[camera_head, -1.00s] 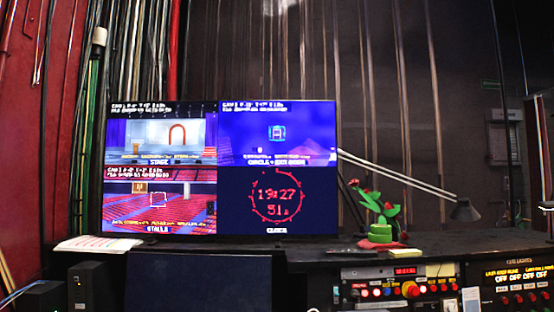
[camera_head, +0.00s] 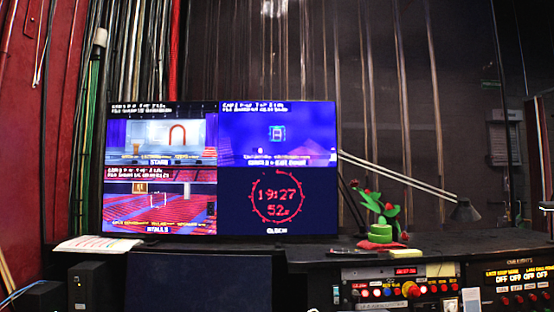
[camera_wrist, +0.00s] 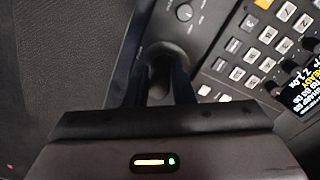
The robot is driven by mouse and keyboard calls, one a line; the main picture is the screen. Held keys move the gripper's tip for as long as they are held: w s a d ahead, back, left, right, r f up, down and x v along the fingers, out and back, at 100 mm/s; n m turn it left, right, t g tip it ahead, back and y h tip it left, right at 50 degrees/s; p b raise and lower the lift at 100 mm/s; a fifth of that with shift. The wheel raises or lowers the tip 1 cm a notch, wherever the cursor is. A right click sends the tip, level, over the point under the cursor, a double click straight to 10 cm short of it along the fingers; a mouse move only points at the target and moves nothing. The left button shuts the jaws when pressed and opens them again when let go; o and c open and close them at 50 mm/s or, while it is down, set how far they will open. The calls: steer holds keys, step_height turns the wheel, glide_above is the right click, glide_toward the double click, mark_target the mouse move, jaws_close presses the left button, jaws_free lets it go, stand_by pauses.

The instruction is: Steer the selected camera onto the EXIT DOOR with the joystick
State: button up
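The monitor (camera_head: 338,190) in the head view shows four pictures. Its upper right picture (camera_head: 240,140), bluish, has a caption that seems to read circle and exit door. A small pale door shape (camera_head: 277,133) with marks around it sits near that picture's middle. The stage picture (camera_head: 137,131) is upper left, the stalls picture (camera_head: 185,208) lower left, the clock (camera_head: 277,197) lower right. In the wrist view my gripper (camera_wrist: 157,80) has its two dark fingers either side of the dark joystick (camera_wrist: 158,70). Whether they touch the stick is unclear.
A keypad (camera_wrist: 265,45) with a small display (camera_wrist: 305,92) and a knob (camera_wrist: 184,13) lie beside the joystick.

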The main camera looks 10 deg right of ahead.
steer(key=o, duration=0.3)
steer(key=shift+r+p, duration=2.2)
steer(key=shift+r, duration=1.55)
